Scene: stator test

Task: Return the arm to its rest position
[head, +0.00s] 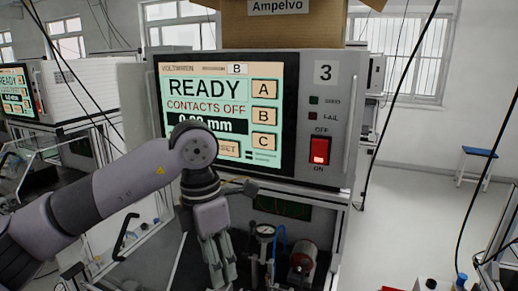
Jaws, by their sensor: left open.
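My left arm comes in from the left, and its left gripper (222,278) hangs pointing down in front of the test machine (325,160). The gripper is open, with nothing seen between its fingers. My arm covers the lower left of the lit screen (220,88), which reads "READY" and "CONTACTS OFF". A red switch (319,150) marked OFF and ON sits on the panel at the right, under the number 3. My right gripper is not in view.
A cardboard box (290,22) sits on top. Another machine (20,95) stands at the left. A blue stool (478,155) and open floor lie to the right.

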